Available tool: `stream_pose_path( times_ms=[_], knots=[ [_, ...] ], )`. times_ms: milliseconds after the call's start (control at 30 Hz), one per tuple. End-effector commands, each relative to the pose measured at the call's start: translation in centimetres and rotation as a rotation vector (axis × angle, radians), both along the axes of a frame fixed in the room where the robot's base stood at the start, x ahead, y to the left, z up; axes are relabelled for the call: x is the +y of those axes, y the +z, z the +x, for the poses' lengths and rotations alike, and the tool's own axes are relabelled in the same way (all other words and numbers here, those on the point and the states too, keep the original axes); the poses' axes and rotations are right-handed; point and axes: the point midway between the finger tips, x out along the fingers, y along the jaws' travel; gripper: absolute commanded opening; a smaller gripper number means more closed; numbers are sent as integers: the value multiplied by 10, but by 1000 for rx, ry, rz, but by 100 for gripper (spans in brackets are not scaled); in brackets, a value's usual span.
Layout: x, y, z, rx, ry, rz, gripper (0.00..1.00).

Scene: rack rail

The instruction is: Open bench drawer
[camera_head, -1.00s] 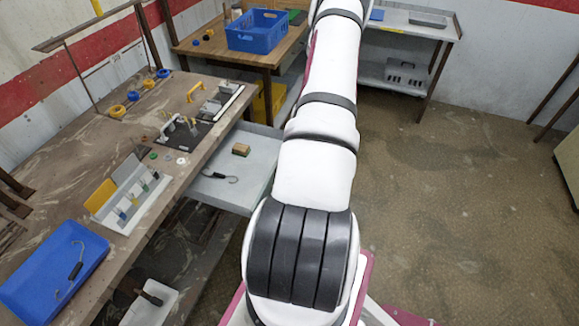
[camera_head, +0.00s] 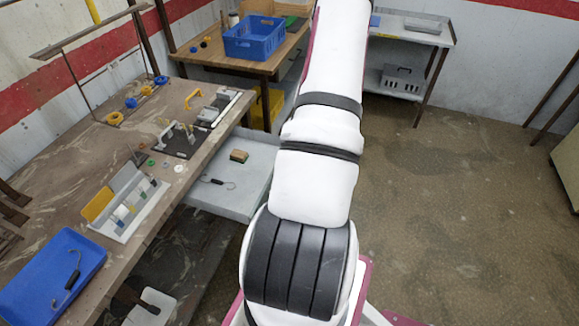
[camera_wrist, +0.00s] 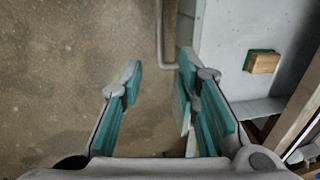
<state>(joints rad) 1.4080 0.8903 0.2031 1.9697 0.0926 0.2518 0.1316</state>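The bench drawer (camera_head: 262,178) is a light grey tray, pulled out from under the brown workbench (camera_head: 60,185). A block and a hook lie inside it. In the wrist view, the drawer (camera_wrist: 225,75) is at the upper right, and its bar handle (camera_wrist: 160,35) stands out on its left side. My gripper (camera_wrist: 157,76) is open, with teal-padded fingers apart. The handle shows between and beyond the fingertips, its lower end close to the right fingertip. I cannot tell whether they touch. In the head view my arm hides the gripper and the handle.
A wood and green block (camera_head: 239,155) and a dark hook (camera_head: 217,183) lie in the drawer. A blue tray (camera_head: 30,310) and a parts holder (camera_head: 110,228) are on the bench. A blue crate (camera_head: 252,45) stands on the table behind. The floor (camera_head: 450,210) at right is clear.

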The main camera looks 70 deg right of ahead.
Motion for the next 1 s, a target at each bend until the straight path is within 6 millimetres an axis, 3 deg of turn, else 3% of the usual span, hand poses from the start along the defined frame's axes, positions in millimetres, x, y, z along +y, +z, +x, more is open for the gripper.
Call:
stream_pose_path(
  times_ms=[233, 900, 1000],
  knots=[
    [0, 28, -5, 0, 0, 0, 30],
    [0, 31, -6, 0, 1, 1, 30],
    [2, 38, 1, 1, 22, -8, 30]
  ],
)
